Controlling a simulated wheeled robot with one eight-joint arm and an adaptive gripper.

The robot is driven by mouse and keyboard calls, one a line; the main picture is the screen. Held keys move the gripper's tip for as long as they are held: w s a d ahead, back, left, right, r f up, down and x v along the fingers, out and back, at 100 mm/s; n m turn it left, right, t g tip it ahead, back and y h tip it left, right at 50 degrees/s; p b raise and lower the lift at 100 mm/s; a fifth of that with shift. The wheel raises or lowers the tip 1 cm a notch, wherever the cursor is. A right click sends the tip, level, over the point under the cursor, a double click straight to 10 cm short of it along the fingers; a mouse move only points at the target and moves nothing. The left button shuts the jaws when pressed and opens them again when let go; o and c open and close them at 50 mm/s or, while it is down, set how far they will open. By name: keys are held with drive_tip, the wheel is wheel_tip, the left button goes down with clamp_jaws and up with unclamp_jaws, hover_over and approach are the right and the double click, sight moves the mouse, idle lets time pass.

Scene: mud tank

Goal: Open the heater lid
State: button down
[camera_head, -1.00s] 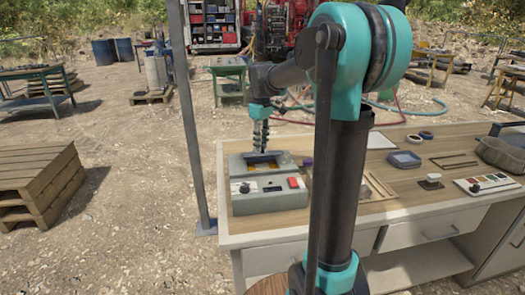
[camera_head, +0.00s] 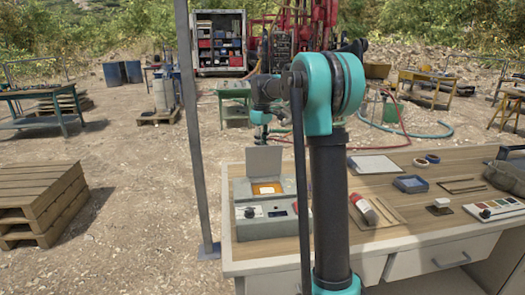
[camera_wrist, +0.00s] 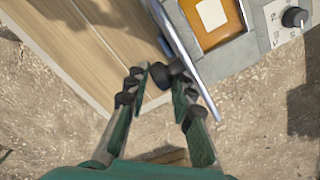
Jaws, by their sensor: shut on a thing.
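The heater (camera_head: 262,225) is a grey box with a dark knob on its front, at the left end of the workbench. Its grey lid (camera_head: 264,163) stands about upright at the back, and the orange well (camera_head: 267,188) with a pale square in it is exposed. In the wrist view the lid (camera_wrist: 190,60) shows nearly edge-on, next to the heater (camera_wrist: 255,45). My gripper (camera_wrist: 165,78) is shut on the lid's dark round knob (camera_wrist: 172,68). In the head view the lid hides my fingertips.
A vertical grey post (camera_head: 193,130) stands just left of the bench. A pallet stack (camera_head: 40,200) stands on the ground at left.

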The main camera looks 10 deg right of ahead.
drive_tip(key=w+f+g, duration=0.2)
drive_tip(key=w, duration=0.3)
drive_tip(key=shift+w+d+f+g, duration=0.25)
drive_tip(key=shift+d+f+g, duration=0.1)
drive_tip(key=shift+d+g, duration=0.1)
drive_tip(key=shift+w+f, duration=0.1)
idle(0.4)
drive_tip(key=c, duration=1.2)
unclamp_jaws()
drive_tip(key=shift+w+f, duration=0.1)
drive_tip(key=shift+w, duration=0.05)
drive_tip(key=shift+a, duration=0.15)
drive_tip(key=v, duration=1.2)
